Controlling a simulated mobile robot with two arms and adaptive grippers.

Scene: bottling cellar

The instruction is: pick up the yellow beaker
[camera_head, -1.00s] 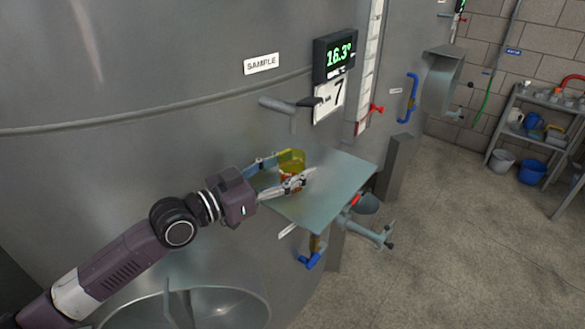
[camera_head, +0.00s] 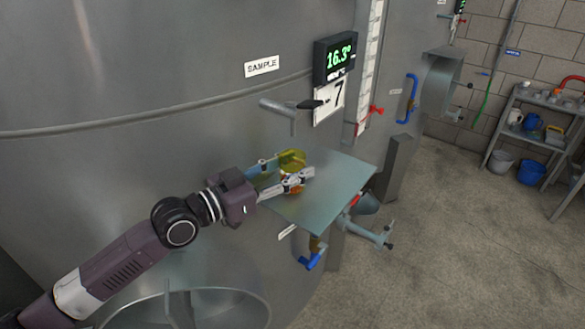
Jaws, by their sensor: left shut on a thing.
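The yellow beaker (camera_head: 292,158) is a see-through yellow cup at the left part of a small grey-green shelf (camera_head: 332,200) on the tank wall. My left gripper (camera_head: 288,176) reaches in from the left and is shut on the beaker, one finger on the far side and one on the near side. The near finger hides the beaker's lower part, where some orange-red shows. I cannot tell whether its base touches the shelf. My right gripper is not in view.
A sample tap (camera_head: 292,107) sticks out of the tank above the shelf. A display (camera_head: 336,56) and a number 7 sign hang above right. Valves with blue handles (camera_head: 311,262) sit below the shelf.

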